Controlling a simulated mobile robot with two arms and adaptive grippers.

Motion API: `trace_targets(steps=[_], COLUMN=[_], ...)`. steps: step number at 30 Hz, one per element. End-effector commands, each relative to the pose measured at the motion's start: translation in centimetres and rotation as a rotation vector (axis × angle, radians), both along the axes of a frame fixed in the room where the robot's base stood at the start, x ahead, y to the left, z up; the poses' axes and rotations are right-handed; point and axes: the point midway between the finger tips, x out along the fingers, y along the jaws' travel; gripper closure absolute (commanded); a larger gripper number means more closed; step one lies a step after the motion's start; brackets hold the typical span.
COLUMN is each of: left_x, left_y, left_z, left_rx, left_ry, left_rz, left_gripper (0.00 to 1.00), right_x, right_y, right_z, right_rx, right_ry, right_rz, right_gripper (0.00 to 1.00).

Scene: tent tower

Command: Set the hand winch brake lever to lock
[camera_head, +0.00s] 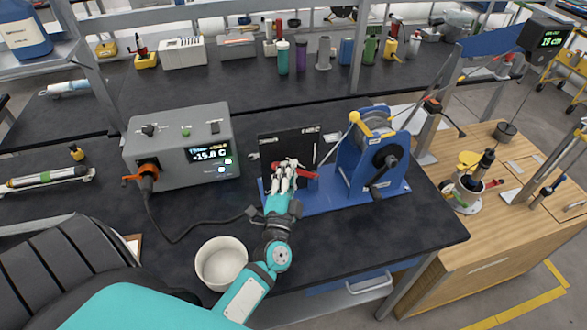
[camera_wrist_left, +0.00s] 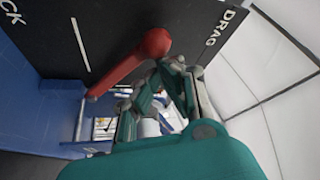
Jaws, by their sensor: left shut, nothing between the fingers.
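The hand winch (camera_head: 352,170) is a blue frame with a drum and a black crank on the bench. Its black panel (camera_head: 300,143) stands upright at the left. In the left wrist view the panel (camera_wrist_left: 115,28) shows "DRAG" at right, letters ending in "CK" at left, and a white tick between. The red brake lever (camera_head: 308,175) is in front of the panel; in the left wrist view its rounded end (camera_wrist_left: 155,43) lies on the DRAG side of the tick. My left gripper (camera_head: 284,168) is shut and empty beside the lever; whether they touch cannot be told. My right gripper is out of view.
A grey box with a display (camera_head: 180,150) and a cable stands left of the winch. A white bowl (camera_head: 221,264) sits near the front edge, beside my left arm. Bottles and tools line the back bench. A wooden table (camera_head: 500,240) is at right.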

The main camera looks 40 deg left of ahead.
Motion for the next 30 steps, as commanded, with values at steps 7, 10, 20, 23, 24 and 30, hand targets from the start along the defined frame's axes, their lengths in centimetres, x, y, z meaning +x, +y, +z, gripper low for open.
trace_targets(steps=[7,10,20,23,24,30], left_x=[-0.8,-1.1,-1.9,-2.0,-2.0,-2.0], left_y=[0.7,1.0,1.6,1.7,1.7,1.8], left_z=[-1.8,-2.4,-3.9,-4.2,-4.3,-4.6], left_rx=[-0.090,-0.138,-0.147,-0.148,-0.147,-0.148], left_ry=[-0.104,-0.160,-0.170,-0.171,-0.171,-0.171], left_rz=[0.001,0.002,0.002,0.001,0.001,0.001], left_gripper=[1.00,1.00,1.00,1.00,1.00,1.00], right_x=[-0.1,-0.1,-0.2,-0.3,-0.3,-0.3], right_y=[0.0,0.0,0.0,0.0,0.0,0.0], right_z=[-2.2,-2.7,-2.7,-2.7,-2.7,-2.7], right_rx=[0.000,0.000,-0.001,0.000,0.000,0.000], right_ry=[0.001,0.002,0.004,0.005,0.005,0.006], right_rz=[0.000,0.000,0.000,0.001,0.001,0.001], right_gripper=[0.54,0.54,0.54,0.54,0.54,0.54])
